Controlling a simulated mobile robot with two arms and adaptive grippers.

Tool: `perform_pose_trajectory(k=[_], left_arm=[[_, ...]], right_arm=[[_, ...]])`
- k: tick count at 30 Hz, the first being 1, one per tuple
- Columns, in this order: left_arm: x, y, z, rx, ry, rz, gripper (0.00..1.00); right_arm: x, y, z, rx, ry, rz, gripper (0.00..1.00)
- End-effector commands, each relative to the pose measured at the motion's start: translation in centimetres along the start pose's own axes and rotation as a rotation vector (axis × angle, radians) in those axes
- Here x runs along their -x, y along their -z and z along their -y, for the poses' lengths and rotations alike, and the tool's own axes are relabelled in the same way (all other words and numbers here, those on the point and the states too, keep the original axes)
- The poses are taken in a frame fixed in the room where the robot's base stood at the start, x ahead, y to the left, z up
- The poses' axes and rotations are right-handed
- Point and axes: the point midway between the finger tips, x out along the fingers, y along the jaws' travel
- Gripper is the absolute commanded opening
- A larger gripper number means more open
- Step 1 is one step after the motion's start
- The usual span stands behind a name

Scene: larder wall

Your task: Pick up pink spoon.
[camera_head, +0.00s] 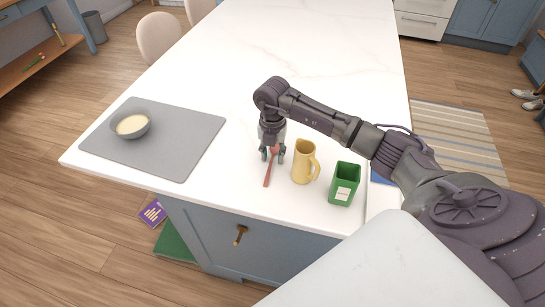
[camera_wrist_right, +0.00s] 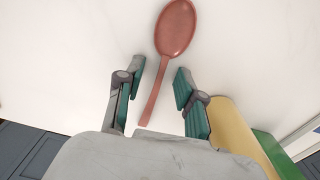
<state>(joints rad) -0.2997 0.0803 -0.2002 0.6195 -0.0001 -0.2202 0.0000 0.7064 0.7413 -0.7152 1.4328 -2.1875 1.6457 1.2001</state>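The pink spoon (camera_head: 268,173) lies on the white island top, its handle toward the near edge. In the right wrist view the spoon (camera_wrist_right: 175,30) has its bowl at the top and its handle running down between my fingers. My right gripper (camera_head: 272,155) is above the spoon, pointing down, and hides part of it in the head view. In the wrist view the right gripper (camera_wrist_right: 160,88) is open, one finger on each side of the handle, with gaps to it. My left gripper is not in view.
A yellow pitcher (camera_head: 303,163) stands just right of the spoon, with a green box (camera_head: 344,184) beyond it. A grey mat (camera_head: 185,150) with a bowl (camera_head: 131,124) lies at left. The island top (camera_head: 230,80) is clear farther back.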

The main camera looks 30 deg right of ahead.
Motion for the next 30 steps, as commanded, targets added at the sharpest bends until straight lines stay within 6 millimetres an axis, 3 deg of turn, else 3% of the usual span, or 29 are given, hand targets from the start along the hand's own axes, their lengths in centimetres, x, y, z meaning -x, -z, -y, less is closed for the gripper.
perform_pose_trajectory(k=[1,7,20,30], left_arm=[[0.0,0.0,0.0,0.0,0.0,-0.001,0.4],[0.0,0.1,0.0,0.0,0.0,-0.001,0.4],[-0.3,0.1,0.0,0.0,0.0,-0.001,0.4],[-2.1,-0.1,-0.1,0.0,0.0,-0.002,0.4]], right_arm=[[0.0,0.0,0.0,0.0,0.0,0.0,0.31],[0.1,0.0,0.0,0.0,0.0,0.0,0.0],[0.7,-0.1,0.0,0.0,-0.003,0.003,0.0],[7.0,-0.1,-0.1,0.0,-0.005,0.004,0.0]])
